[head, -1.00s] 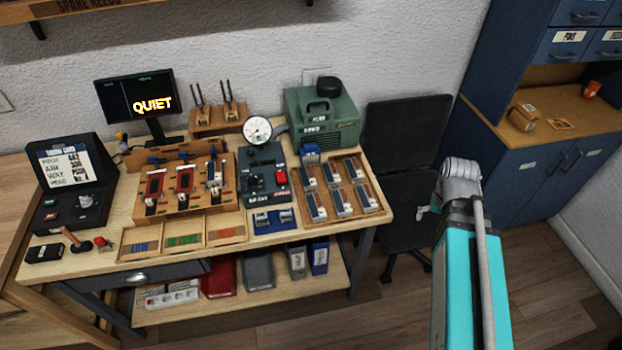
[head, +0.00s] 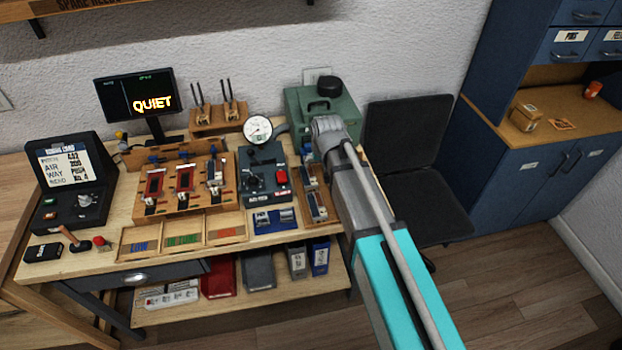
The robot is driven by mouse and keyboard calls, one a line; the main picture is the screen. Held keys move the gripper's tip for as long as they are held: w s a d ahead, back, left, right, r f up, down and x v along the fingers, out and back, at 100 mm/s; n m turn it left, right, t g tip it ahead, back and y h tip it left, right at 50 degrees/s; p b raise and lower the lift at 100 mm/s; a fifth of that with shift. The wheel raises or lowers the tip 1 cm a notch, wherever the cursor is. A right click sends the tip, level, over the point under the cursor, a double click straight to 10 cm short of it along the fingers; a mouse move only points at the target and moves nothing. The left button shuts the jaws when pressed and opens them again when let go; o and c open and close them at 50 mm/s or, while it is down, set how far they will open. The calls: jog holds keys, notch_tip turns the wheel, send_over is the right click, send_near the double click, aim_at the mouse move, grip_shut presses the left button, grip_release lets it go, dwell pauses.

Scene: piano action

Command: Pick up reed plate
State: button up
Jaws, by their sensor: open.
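Several small silver-and-dark pieces with blue parts, which look like reed plates (head: 317,206), lie in a wooden tray (head: 329,224) at the right end of the workbench. Only the tray's left column shows; my arm covers the rest. My arm reaches from the lower right over the tray, its grey joint in front of the green machine. My gripper is not visible. I cannot tell where its fingers are relative to the plates.
Left of the tray are a black test unit with a dial gauge (head: 257,129) and a wooden fixture (head: 213,204) with red-framed pieces. The green machine (head: 345,100) stands behind the tray. A black chair (head: 405,140) is right of the bench.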

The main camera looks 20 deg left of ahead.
jog(key=a, duration=0.3)
jog(key=shift+s+a+r+n+y, duration=0.1)
jog(key=shift+a+n+y, duration=0.05)
jog(key=shift+n+y, duration=0.15)
jog(key=b, duration=0.8)
send_near(308, 175)
jog(key=x, duration=0.4)
jog(key=shift+a+f, duration=0.35)
jog(key=shift+f, duration=0.05)
jog(key=shift+f, duration=0.15)
jog(key=b+x, duration=0.3)
jog(key=shift+d, duration=0.25)
jog(key=shift+b+x, duration=0.95)
jog(key=shift+x, duration=0.05)
jog(key=c, duration=1.1)
